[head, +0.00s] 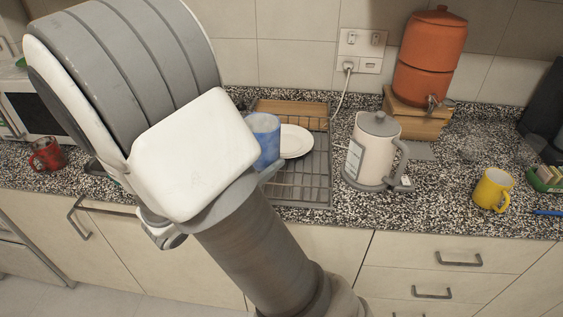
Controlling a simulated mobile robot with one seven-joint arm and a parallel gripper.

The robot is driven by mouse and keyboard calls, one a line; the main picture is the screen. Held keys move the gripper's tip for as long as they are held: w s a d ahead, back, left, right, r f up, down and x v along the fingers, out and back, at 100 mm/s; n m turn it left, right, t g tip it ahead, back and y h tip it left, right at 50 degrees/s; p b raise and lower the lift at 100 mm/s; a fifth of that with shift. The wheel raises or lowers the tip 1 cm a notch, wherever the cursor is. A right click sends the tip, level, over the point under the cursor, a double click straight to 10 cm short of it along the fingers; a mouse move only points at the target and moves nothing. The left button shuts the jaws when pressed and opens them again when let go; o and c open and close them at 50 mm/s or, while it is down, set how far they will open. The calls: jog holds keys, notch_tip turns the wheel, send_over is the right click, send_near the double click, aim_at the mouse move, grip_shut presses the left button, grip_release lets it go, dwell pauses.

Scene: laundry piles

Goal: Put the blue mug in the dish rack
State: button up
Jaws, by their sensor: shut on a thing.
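The blue mug (265,138) shows just right of my arm's white link, at the left part of the dish rack (322,178). Its left side is hidden behind my arm. It looks upright, beside a white plate (293,141) in the rack. I cannot tell whether it rests on the rack or is held above it.
A cream kettle (372,150) stands right of the rack. A terracotta dispenser (428,60) sits on a wooden stand (417,116) behind it. A yellow mug (492,189) is at right, a red mug (47,154) at far left. Speckled counter between kettle and yellow mug is clear.

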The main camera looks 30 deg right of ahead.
jog(key=w+d+f, duration=0.2)
jog(key=f, duration=0.1)
jog(key=w+d+f+b, duration=0.1)
jog(key=w+d+f, duration=0.2)
jog(key=f, duration=0.1)
jog(key=w+d+f, duration=0.3)
jog(key=shift+w+f+b, duration=0.15)
jog(key=shift+f+b, duration=0.15)
jog(key=shift+f, duration=0.05)
